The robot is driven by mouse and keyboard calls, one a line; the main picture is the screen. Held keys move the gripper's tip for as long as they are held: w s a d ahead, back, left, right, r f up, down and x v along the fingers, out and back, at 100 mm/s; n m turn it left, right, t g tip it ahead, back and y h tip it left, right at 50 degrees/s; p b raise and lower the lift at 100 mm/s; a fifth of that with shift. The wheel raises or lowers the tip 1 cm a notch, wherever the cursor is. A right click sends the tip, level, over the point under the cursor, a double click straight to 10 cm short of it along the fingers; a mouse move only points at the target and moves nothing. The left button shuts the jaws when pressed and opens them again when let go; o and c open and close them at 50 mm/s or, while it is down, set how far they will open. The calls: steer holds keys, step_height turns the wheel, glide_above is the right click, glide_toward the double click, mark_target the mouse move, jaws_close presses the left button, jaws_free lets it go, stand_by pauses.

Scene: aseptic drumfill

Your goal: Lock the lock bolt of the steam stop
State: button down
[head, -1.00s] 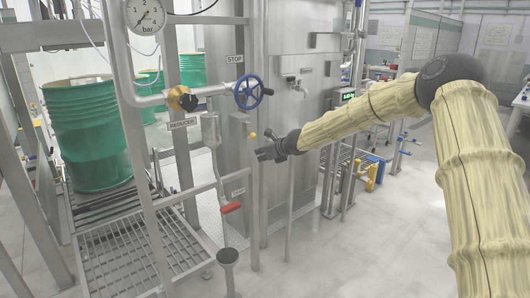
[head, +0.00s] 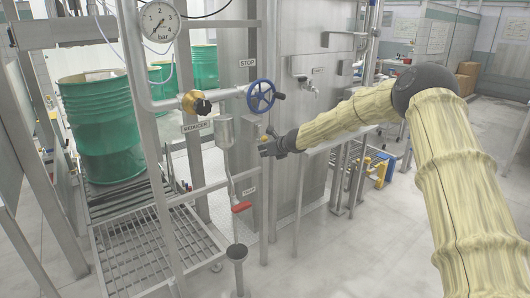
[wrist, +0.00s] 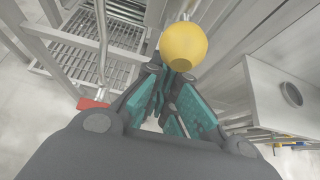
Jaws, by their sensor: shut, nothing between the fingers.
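The steam stop is the blue handwheel valve (head: 261,96) beside the STOP label (head: 247,62). A yellow ball knob, which looks like the lock bolt's, shows large in the wrist view (wrist: 183,46), just beyond my fingertips. In the head view it is tiny and partly hidden by my gripper (head: 264,149), below the handwheel. In the wrist view my gripper (wrist: 175,85) has dark fingers with teal pads, shut and empty. Whether the fingertips touch the knob, I cannot tell. The bolt's shaft and seat are hidden.
A red-handled lever (head: 241,207) hangs lower left of my gripper. The REDUCER valve with its brass body (head: 193,103) and a pressure gauge (head: 159,20) stand to the left. Green drums (head: 100,125) are behind the frame.

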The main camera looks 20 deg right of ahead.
mark_target(264, 141)
steer(key=shift+r, duration=0.25)
step_height(264, 141, up, 4)
steer(key=p, duration=0.3)
steer(key=shift+f, duration=0.35)
stand_by(0.3)
step_height(264, 141, down, 4)
steer(key=f+b, duration=0.1)
steer(key=b, duration=0.4)
steer(key=b+v, duration=0.1)
steer(key=v, duration=1)
steer(key=shift+d+r+b, duration=0.2)
steer(key=shift+r+b, duration=0.1)
steer(key=shift+b, duration=0.1)
